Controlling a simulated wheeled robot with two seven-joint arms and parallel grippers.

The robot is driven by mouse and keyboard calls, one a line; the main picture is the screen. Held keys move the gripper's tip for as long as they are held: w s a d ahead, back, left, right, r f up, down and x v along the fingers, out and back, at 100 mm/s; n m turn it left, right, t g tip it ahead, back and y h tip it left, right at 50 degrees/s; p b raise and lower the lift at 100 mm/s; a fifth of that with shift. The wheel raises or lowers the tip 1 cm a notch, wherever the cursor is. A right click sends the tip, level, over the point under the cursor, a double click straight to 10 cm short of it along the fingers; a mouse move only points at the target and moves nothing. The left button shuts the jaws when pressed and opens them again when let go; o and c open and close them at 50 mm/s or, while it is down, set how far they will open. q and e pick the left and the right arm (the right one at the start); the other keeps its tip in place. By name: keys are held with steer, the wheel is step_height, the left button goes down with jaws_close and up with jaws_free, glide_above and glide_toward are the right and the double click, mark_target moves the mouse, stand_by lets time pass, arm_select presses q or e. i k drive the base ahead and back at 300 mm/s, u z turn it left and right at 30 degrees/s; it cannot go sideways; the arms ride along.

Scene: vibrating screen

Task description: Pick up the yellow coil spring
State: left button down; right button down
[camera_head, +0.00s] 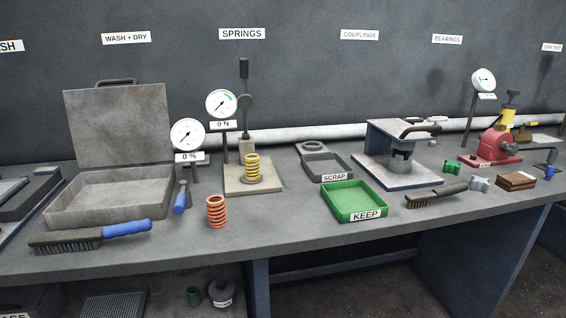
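The yellow coil spring (253,168) stands upright on the round seat of the spring tester (271,184), under the SPRINGS sign. The tester's dark lever and press post rise just behind and above the spring. A dial gauge (221,104) with a "0 N" plate stands at the tester's left. An orange coil spring (216,211) stands upright on the bench in front and to the left of the yellow one. Neither of my grippers shows in the head view.
A green KEEP tray (335,190) and a grey SCRAP tray (311,165) sit to the right. An open grey box (60,206), a blue-handled brush (127,228) and a small blue-handled tool (180,204) lie left. Bare bench surrounds the orange spring.

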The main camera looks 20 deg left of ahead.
mark_target(249, 160)
steer(key=u, duration=1.15)
